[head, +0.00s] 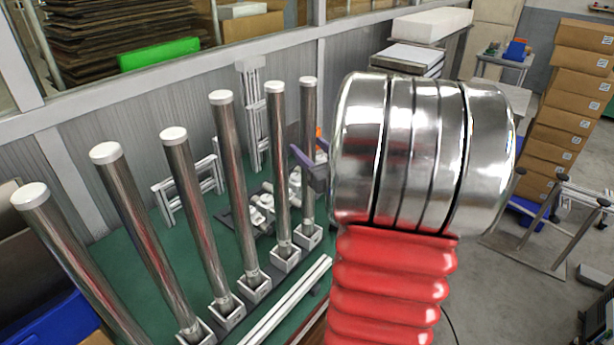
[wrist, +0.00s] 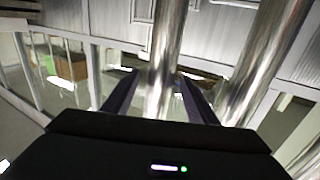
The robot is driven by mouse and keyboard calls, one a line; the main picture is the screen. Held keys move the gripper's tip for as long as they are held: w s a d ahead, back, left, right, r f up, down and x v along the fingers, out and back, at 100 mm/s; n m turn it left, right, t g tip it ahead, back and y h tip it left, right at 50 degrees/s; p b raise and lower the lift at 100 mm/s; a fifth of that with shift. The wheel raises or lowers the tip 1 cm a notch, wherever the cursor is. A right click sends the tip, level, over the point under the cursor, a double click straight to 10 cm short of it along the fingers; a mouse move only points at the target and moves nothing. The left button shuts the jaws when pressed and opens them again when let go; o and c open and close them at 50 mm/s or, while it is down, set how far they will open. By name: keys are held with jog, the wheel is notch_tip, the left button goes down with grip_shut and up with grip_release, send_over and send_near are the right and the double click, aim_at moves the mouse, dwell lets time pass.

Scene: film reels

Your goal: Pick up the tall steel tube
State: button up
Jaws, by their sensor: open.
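Several tall steel tubes with white caps stand in a slanting row in the head view, the nearest at the left (head: 83,262) and the farthest at the right (head: 308,125). I cannot tell from looks which one the task means. My gripper (head: 310,168) is beside the farthest tube, partly hidden by my arm. In the wrist view my gripper (wrist: 160,78) is open, with one steel tube (wrist: 166,40) running between its two dark fingers. I see no clear contact. A second tube (wrist: 256,65) stands just to the right of the fingers.
The tubes stand in pale square sockets (head: 254,285) on a green table (head: 120,250). Pale metal frames (head: 190,190) and small fittings (head: 262,208) lie behind them. A ribbed wall runs along the back. Stacked cardboard boxes (head: 568,110) stand at the far right.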

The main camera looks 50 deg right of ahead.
jog(key=shift+w, duration=0.1)
jog(key=x, duration=0.5)
jog(key=shift+r, duration=0.15)
jog(key=shift+c, duration=0.7)
grip_shut()
dwell(0.5)
